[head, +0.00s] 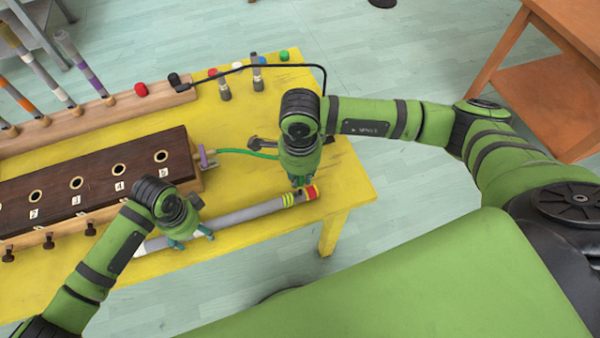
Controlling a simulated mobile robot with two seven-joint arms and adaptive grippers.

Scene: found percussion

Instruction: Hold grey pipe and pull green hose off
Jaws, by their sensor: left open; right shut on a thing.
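The grey pipe (246,214) lies slantwise along the front edge of the yellow table, with yellow-green bands and a red end at the right. The green hose (240,153) runs from beside a purple piece on the dark wooden box and passes behind my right wrist. My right gripper (301,184) points down at the pipe's banded end and is shut, apparently on the green hose; the grip itself is hidden. My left gripper (192,238) is open above the pipe's left-middle part, its fingers on either side of it. Whether they touch it I cannot tell.
The dark box (97,185) with numbered holes fills the table's left. A wooden rack (57,132) with striped tubes stands behind it. A black cable (270,67) and small coloured caps lie at the back. The yellow table (345,180) is bare at the right.

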